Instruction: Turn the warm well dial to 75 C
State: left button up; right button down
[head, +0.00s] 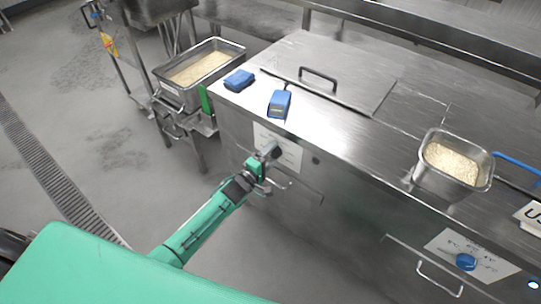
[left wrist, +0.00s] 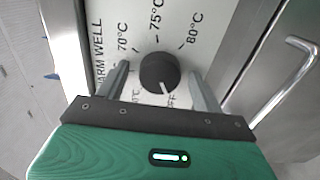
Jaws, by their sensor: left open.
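The warm well dial is a round black knob (left wrist: 159,72) on a white panel (left wrist: 205,25) lettered "WARM WELL". The panel carries marks for 70, 75 and 80 °C, a partly hidden mark at lower left, and OFF below. The knob's white pointer line points down, toward OFF. In the head view the panel (head: 291,153) is on the steel counter's front, with the knob largely hidden by my gripper. My left gripper (head: 268,170) is in front of it. In the left wrist view its open fingers (left wrist: 160,78) stand on either side of the knob, with gaps. My right gripper is out of view.
A blue knob (head: 466,262) sits on another panel farther right. Bar handles (head: 440,280) stick out of the counter front. On top are a rice pan (head: 453,163), two blue items (head: 280,103) and a handled lid (head: 340,75). Another rice pan (head: 200,68) stands at left.

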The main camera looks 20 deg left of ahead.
pick_arm(q)
jog(key=shift+c, duration=0.2)
jog(key=c, duration=0.9)
jog(key=shift+c, duration=0.2)
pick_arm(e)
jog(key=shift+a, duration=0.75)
